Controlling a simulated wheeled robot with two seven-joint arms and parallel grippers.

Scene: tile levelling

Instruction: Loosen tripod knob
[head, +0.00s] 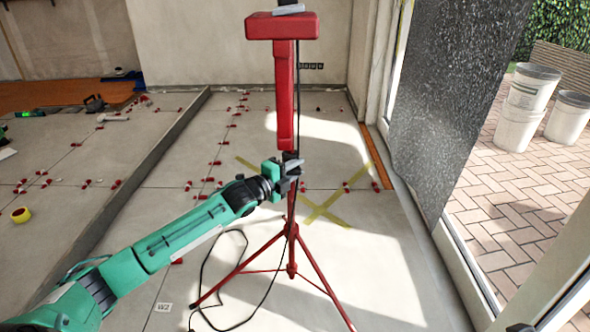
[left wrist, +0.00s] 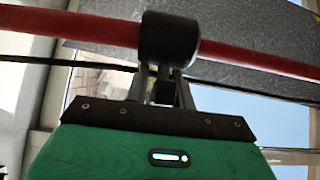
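The red tripod (head: 292,265) stands upright on spread legs, with a red head (head: 281,26) on its upper column. A dark collar sits on the pole, large in the left wrist view (left wrist: 168,38). My left gripper (head: 291,168) is at this collar, reaching in from the left. In the left wrist view its two fingers (left wrist: 163,82) point at the collar, with a small dark piece, likely the knob (left wrist: 163,92), between them. I cannot tell whether the fingers press on it. My right gripper is not in view.
A black cable (head: 205,275) hangs from the tripod and loops on the floor near its legs. A dark speckled slab (head: 455,90) stands at the right by the door opening. Yellow tape (head: 325,210) crosses the floor behind the tripod. Red tile clips line the joints.

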